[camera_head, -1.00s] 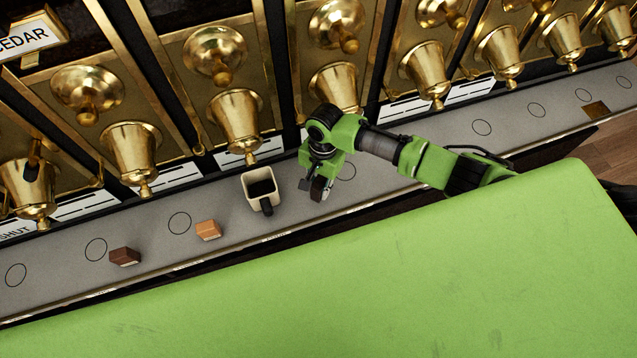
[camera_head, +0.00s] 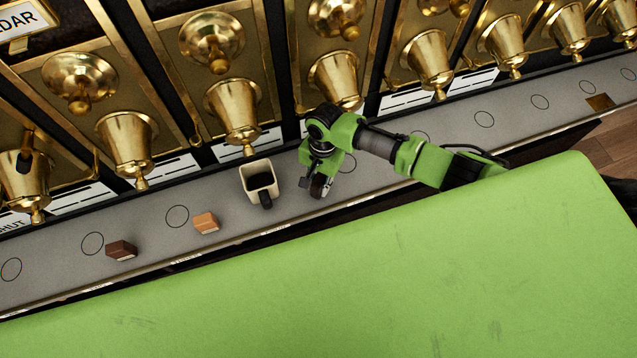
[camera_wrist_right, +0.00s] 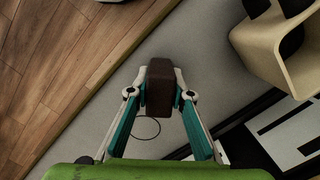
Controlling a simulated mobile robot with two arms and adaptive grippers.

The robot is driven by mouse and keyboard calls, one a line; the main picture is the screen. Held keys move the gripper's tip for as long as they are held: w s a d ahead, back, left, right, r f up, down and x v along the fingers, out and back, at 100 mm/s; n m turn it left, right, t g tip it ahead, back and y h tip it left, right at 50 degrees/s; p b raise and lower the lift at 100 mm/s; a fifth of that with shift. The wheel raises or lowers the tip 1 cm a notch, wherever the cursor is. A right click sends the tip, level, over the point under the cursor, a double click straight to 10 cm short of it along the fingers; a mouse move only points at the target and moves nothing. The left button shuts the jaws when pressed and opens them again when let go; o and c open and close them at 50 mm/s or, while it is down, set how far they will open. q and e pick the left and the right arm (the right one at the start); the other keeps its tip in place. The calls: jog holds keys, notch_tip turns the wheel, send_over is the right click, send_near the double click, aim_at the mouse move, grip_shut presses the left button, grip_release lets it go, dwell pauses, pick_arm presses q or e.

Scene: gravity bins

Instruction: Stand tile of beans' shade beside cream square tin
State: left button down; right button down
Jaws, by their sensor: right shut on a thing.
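The cream square tin (camera_head: 247,186) stands upright on the grey shelf, dark inside, with a black handle-like part at its front. It also shows in the right wrist view (camera_wrist_right: 250,48). My right gripper (camera_head: 319,188) is just right of the tin. In the right wrist view it is shut on a dark brown tile (camera_wrist_right: 160,76), held between its two fingertips and apart from the tin. A dark brown tile (camera_head: 121,250) and an orange-brown tile (camera_head: 206,223) lie on the shelf left of the tin. I cannot make out any beans. My left gripper is out of view.
Brass bell-shaped spouts (camera_head: 236,104) line the back above the grey shelf (camera_head: 60,268), which carries drawn circles. A green surface (camera_head: 400,270) fills the front. Wooden floor (camera_wrist_right: 45,60) shows beyond the shelf edge.

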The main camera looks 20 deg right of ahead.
jog(key=shift+f, duration=0.4)
jog(key=c, duration=1.7)
grip_release()
jog(key=shift+r, duration=0.1)
jog(key=r, duration=0.7)
jog(key=w+d+r, duration=0.1)
jog(key=r, duration=0.3)
jog(key=shift+r, duration=0.35)
